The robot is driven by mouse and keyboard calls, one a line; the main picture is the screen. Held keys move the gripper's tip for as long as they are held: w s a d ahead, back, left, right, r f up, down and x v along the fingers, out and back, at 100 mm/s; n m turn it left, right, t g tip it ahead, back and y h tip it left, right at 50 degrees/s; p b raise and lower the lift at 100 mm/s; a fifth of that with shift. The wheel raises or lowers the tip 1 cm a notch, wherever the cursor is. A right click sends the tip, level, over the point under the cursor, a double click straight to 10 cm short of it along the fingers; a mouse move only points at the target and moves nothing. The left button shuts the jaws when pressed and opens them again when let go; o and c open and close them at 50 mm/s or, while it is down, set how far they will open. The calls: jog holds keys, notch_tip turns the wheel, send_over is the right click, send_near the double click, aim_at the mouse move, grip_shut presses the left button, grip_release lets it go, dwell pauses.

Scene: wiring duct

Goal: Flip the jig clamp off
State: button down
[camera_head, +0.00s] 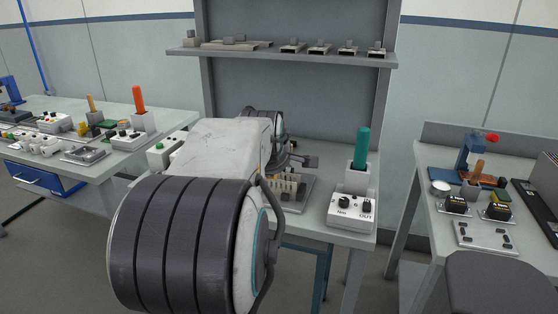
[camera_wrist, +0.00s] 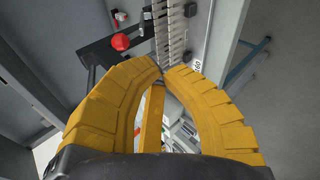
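In the wrist view, my gripper (camera_wrist: 161,70) shows two curved yellow fingers with their tips together and nothing visible held between them. Just beyond the tips is a pale slotted wiring duct (camera_wrist: 168,32). A red round knob (camera_wrist: 120,42) sits on a dark bar (camera_wrist: 98,50) left of the duct; it looks like the jig clamp's handle. The knob is up and left of the fingertips and apart from them. In the head view the duct (camera_head: 289,187) shows on the middle bench, partly behind my arm. My fingers and the red knob are hidden there.
A white box with a dial (camera_head: 351,211) and a teal-handled tool in a holder (camera_head: 357,180) stand right of the duct. A shelf (camera_head: 285,58) with small parts hangs above. Side benches left (camera_head: 60,163) and right (camera_head: 440,225) carry other equipment.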

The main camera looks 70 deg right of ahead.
jog(key=d+r+p+x, duration=0.1)
jog(key=d+r+x, duration=0.1)
jog(key=x, duration=0.9)
jog(key=shift+w+d+f, duration=0.15)
jog(key=shift+w+d, duration=0.05)
jog(key=shift+d, duration=0.05)
jog(key=shift+w+p, duration=0.1)
jog(key=shift+p, duration=0.5)
